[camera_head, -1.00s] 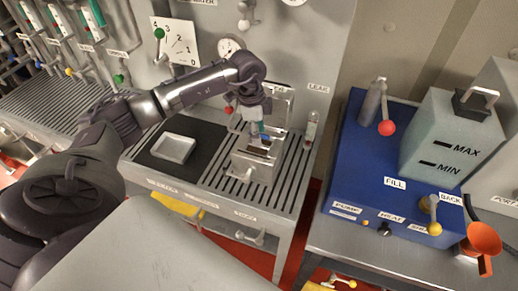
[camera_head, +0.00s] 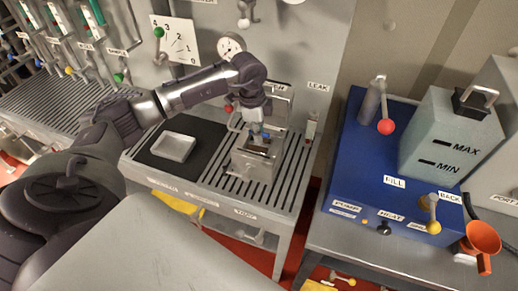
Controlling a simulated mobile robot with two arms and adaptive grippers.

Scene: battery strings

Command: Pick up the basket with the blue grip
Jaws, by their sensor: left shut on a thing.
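My left gripper (camera_head: 257,133) points down over the grey metal box (camera_head: 252,162) on the slatted bench. It is shut on the small blue grip (camera_head: 262,141) of the basket, at the top of that box. The basket's body is mostly hidden by the gripper and the box walls, so I cannot tell whether it is clear of the box. My right gripper is not in view.
A white tray (camera_head: 173,147) lies on a black mat left of the box. A gauge panel with labels stands behind. To the right, a blue unit (camera_head: 350,185) carries a grey tank (camera_head: 450,140), and an orange cup (camera_head: 483,240) sits at its corner.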

